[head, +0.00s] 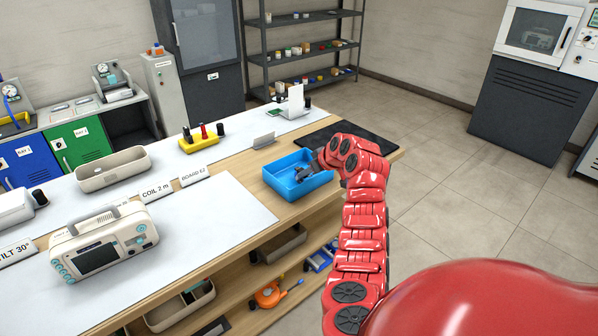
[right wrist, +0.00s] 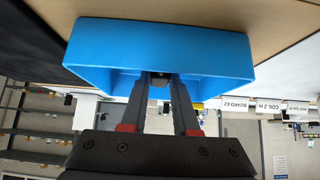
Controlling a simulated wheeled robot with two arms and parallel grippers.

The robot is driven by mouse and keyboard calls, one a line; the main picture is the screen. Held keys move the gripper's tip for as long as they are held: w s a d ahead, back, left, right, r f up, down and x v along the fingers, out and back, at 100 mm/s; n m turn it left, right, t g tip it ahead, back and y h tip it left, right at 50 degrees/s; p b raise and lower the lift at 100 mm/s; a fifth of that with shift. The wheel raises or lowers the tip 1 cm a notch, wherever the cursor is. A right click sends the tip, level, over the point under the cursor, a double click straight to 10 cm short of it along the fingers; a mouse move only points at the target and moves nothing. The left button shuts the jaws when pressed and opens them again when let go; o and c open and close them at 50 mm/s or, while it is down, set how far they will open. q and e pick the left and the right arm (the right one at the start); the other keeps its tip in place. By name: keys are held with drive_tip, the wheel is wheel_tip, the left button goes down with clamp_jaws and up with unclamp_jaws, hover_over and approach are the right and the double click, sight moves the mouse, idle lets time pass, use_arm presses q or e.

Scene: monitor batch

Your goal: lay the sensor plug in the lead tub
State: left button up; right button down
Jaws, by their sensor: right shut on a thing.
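A blue open tub (head: 272,184) stands on the wooden table near its right end; it also fills the upper part of the right wrist view (right wrist: 160,38). My right gripper (head: 310,168) reaches into the tub from the right, with its fingertips inside the rim. In the right wrist view the two fingers (right wrist: 160,82) are shut on a small dark piece (right wrist: 160,79), apparently the sensor plug, mostly hidden between the tips. I cannot tell whether the piece touches the tub floor. My left gripper is not in view.
A monitor device (head: 103,245) stands on the white mat, with a beige tray (head: 113,168) behind it. Label cards (head: 157,190), a yellow holder (head: 202,138) and a black pad (head: 325,142) are around the tub.

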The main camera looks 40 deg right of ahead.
drive_tip(key=c, duration=0.6)
unclamp_jaws()
drive_tip(key=b+v, duration=0.1)
drive_tip(key=v, duration=1.6)
drive_tip(key=shift+s+r+b, duration=0.1)
drive_tip(key=shift+r+b, duration=0.1)
drive_tip(key=shift+b, duration=0.15)
